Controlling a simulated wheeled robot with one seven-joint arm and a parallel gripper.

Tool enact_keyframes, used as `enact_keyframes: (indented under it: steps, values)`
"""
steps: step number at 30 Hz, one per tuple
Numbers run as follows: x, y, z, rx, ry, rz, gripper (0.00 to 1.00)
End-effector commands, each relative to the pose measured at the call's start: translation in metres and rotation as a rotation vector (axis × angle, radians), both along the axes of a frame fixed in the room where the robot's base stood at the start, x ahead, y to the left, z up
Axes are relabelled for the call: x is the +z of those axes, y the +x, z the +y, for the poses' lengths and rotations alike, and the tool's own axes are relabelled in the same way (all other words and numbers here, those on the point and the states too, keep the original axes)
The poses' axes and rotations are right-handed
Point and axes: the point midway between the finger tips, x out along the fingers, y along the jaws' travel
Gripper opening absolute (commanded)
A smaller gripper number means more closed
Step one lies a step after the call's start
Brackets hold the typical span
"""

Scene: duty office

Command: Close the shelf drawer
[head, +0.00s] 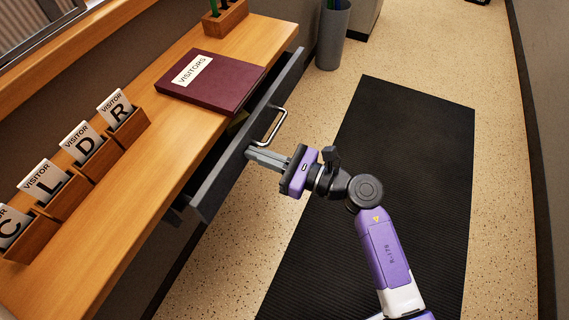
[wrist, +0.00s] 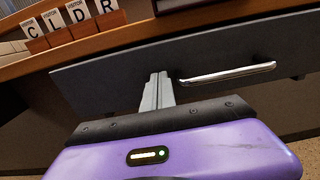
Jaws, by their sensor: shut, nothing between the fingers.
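The shelf drawer (head: 222,168) is dark grey and stands partly pulled out from under the wooden shelf; its dark inside shows as a gap behind the front panel. Its front also fills the middle of the wrist view (wrist: 115,84). A silver bar handle (head: 272,127) is on the front, and it shows to the right of my fingers in the wrist view (wrist: 228,74). My gripper (head: 251,153) is shut and empty. Its fingertips are at the drawer front, beside the handle, not around it. I cannot tell whether they touch the panel.
A grey bin (head: 333,35) stands beyond the drawer. A black mat (head: 405,130) covers clear floor at the right.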

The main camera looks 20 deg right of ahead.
Motion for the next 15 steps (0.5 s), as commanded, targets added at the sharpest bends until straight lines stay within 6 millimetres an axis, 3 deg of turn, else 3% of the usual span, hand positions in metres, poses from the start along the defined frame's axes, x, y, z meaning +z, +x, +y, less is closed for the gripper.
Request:
enact_keyframes:
  steps: [6,15]
  values:
    - [0.000,0.027,0.028,0.001,0.000,0.000,0.00]
    - [0.000,0.043,0.042,-0.001,0.000,0.000,0.00]
